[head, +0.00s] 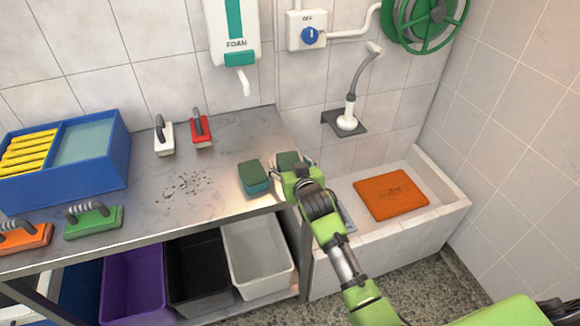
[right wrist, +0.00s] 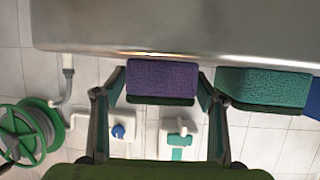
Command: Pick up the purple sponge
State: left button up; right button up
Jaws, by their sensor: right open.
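The purple sponge (right wrist: 162,78) with a dark green scouring pad sits between the two spread fingers of my right gripper (right wrist: 162,88) in the right wrist view. The fingers stand on either side of it; contact is not clear. In the head view its green top (head: 288,159) shows at the counter's right end, partly hidden by my right gripper (head: 293,170). A teal sponge (head: 255,186) with a green pad lies just left of it; in the right wrist view this teal sponge (right wrist: 264,88) is close beside the right finger. My left gripper is out of view.
The metal counter (head: 215,190) holds white (head: 163,138), red (head: 201,130), green (head: 93,222) and orange (head: 25,236) brushes and a blue caddy (head: 120,150). Bins stand below. A basin (head: 440,207) with an orange mat (head: 391,196) is to the right.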

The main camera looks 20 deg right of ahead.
jog(key=c, duration=0.8)
jog(key=shift+c, duration=0.2)
jog(key=shift+r, duration=0.15)
